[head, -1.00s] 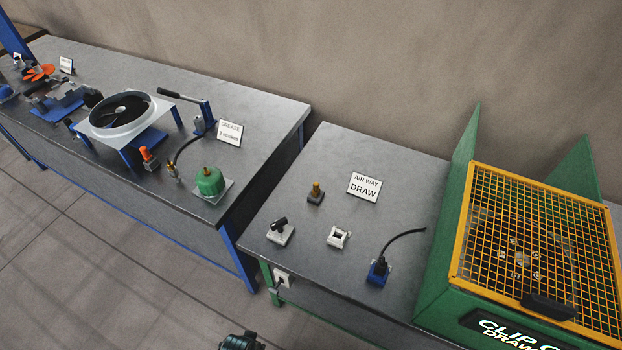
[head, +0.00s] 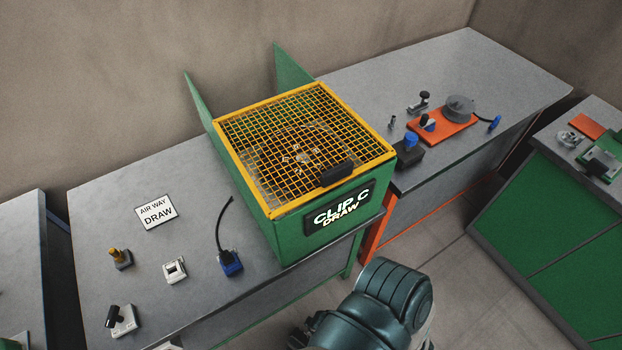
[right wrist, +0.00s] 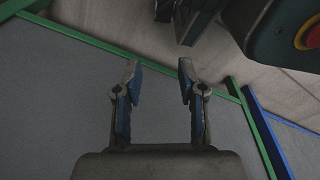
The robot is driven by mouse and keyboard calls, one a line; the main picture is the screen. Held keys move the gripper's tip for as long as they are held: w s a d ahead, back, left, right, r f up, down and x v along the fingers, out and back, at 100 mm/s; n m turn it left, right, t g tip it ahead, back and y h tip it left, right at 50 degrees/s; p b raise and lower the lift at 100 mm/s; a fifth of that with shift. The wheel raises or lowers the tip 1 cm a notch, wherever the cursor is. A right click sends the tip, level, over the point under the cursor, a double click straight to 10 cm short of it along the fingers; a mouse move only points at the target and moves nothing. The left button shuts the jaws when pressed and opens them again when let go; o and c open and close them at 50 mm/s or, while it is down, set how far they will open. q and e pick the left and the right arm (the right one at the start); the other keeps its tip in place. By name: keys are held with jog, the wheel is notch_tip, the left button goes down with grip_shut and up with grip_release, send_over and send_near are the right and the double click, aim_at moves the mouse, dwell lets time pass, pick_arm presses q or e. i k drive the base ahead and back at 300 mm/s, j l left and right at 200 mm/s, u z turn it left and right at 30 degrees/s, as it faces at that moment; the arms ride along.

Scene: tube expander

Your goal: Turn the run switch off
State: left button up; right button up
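No control in view carries a readable run label, so I cannot tell which one is the run switch. On the grey table left of the green machine are a white rocker switch (head: 174,270), a white base with a black lever (head: 121,320), a yellow-topped knob (head: 120,258) and a blue block with a black cable (head: 231,263). My right gripper (right wrist: 159,72) is open and empty in the right wrist view, its fingers apart above a grey surface. In the head view my right arm is at the bottom centre, its fingertips unclear. My left gripper is not in view.
The green machine (head: 315,241) with a yellow mesh lid (head: 290,140) fills the table's right part. An "AIR WAY DRAW" sign (head: 156,211) lies on the table. An orange-based device (head: 442,125) is on the table behind right. Floor is open at lower right.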

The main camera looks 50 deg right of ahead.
aim_at(113, 316)
jog(key=z, duration=0.4)
jog(key=k+l+z, duration=0.1)
jog(key=z, duration=0.3)
jog(key=l+z, duration=0.15)
jog(key=z, duration=0.3)
jog(key=k+l+z, duration=0.1)
jog(key=z, duration=0.3)
jog(key=k+l+u, duration=0.25)
jog(key=l, duration=0.15)
jog(key=k+l+u, duration=0.25)
jog(key=i+l+u, duration=0.1)
jog(key=u, duration=1.55)
